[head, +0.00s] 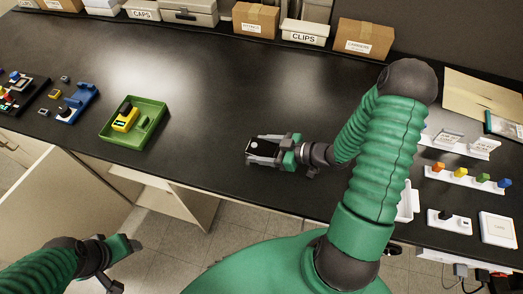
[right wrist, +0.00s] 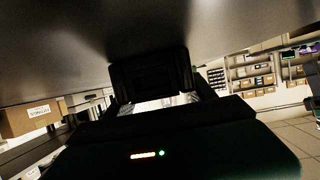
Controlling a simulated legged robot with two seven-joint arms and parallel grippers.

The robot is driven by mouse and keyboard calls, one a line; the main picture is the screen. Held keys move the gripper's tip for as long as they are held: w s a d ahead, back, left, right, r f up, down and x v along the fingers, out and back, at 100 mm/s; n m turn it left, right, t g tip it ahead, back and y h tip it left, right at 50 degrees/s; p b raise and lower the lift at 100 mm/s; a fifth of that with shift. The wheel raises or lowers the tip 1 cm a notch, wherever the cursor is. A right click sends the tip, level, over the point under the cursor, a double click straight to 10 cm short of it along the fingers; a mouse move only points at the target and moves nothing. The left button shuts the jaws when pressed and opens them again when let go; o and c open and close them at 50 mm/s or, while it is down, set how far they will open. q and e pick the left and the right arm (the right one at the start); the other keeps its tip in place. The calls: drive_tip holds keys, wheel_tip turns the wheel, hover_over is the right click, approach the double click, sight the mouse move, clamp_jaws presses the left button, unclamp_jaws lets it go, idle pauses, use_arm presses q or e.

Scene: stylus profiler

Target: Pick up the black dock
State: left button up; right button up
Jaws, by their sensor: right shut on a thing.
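The black dock (head: 262,147) is a small dark block between the fingers of my right gripper (head: 264,155), near the front edge of the black bench. The right gripper is shut on it. In the right wrist view the dock (right wrist: 150,78) shows as a dark block between the two fingers, close under a grey surface. I cannot tell whether it touches the bench. My left gripper (head: 122,265) is open and empty at the lower left, off the front of the bench.
A green tray (head: 153,146) with a yellow device (head: 125,118) lies left of centre. A blue holder (head: 82,95) and small parts lie further left. Boxes, including a CLIPS bin (head: 304,37), line the back. A peg rack (head: 466,179) stands right. The middle bench is clear.

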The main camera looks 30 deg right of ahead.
sight(260, 148)
drive_tip(key=shift+a, duration=0.4)
drive_tip(key=shift+w+d+r, duration=0.1)
drive_tip(key=shift+r, duration=0.55)
drive_tip(key=shift+d+r, duration=0.2)
drive_tip(key=shift+r, duration=1)
drive_tip(key=w+a, duration=0.1)
drive_tip(key=a, duration=0.3)
drive_tip(key=a+b, duration=0.1)
drive_tip(key=a, duration=0.4)
drive_tip(key=w+a+b, duration=0.1)
drive_tip(key=a, duration=0.3)
drive_tip(key=shift+w+a+r, duration=0.3)
drive_tip(key=shift+r, duration=0.1)
drive_tip(key=a, duration=0.2)
drive_tip(key=shift+w+a+r, duration=0.25)
drive_tip(key=shift+a, duration=0.05)
use_arm(q)
drive_tip(key=shift+w+a+f, duration=0.1)
drive_tip(key=shift+a+f, duration=0.05)
drive_tip(key=shift+f, duration=0.4)
drive_tip(key=shift+a+f, duration=0.1)
drive_tip(key=shift+f, duration=0.45)
use_arm(e)
drive_tip(key=shift+d, duration=0.1)
drive_tip(key=o, duration=1)
drive_tip(key=shift+d, duration=0.1)
clamp_jaws()
